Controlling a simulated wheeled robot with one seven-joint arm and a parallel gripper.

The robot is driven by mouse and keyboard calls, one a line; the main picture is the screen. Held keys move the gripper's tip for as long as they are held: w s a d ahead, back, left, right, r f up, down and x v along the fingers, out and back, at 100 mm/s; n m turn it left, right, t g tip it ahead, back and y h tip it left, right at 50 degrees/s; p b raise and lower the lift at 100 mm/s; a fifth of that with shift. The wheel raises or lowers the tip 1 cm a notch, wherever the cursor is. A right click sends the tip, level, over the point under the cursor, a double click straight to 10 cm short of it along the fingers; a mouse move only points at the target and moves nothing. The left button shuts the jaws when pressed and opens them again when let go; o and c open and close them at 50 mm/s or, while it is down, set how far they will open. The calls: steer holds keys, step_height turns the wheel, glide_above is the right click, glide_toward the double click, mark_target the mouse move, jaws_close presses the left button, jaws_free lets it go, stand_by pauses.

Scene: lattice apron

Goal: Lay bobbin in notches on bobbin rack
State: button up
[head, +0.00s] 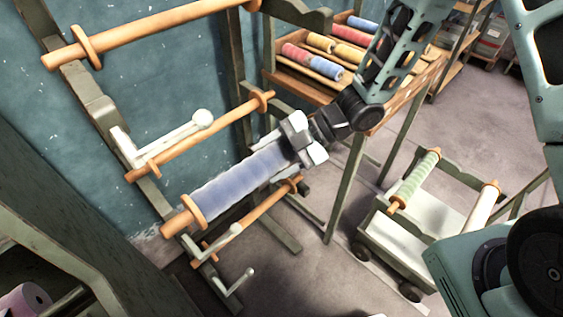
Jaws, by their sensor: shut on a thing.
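A long bobbin wound with blue yarn (236,185) is tilted, with its wooden flanged near end (185,214) at lower left. My gripper (304,140) is shut on it around its upper right end, and the pale fingers hide that end. The bobbin rack seems to be the green upright frame (97,112) along the wall, carrying bare wooden rods with flanges: an upper rod (150,32), a middle rod (208,133) and a low rod (262,207). The held bobbin overlaps the space between the middle and low rods. I cannot tell whether it touches the rack, and its notches are not clear.
White-handled levers (165,136) stick out from the frame, with others lower down (216,243). Behind stands a shelf (306,89) of coloured spools. A low cart (405,238) with a green roll and a pale roll stands at right. The floor between is free.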

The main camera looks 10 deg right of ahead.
steer(key=shift+w+a, duration=0.6)
steer(key=shift+w, duration=0.2)
steer(key=shift+w+a, duration=0.55)
steer(key=shift+w, duration=0.25)
steer(key=shift+w+a+f+p, duration=0.2)
steer(key=shift+w+a, duration=0.25)
steer(key=shift+w, duration=0.25)
steer(key=shift+w+a+f+p, duration=0.1)
steer(key=shift+w+a+p, duration=0.1)
steer(key=shift+w+a, duration=0.4)
steer(key=shift+w+a+f+p, duration=0.2)
steer(key=shift+w+a, duration=0.15)
steer(key=shift+w, duration=0.45)
steer(key=shift+d+r, duration=0.1)
steer(key=shift+r, duration=0.05)
steer(key=shift+f, duration=0.25)
steer(key=shift+f+b, duration=0.35)
steer(key=shift+f, duration=0.35)
steer(key=shift+f+b, duration=0.35)
steer(key=shift+b, duration=0.15)
steer(key=shift+f, duration=0.25)
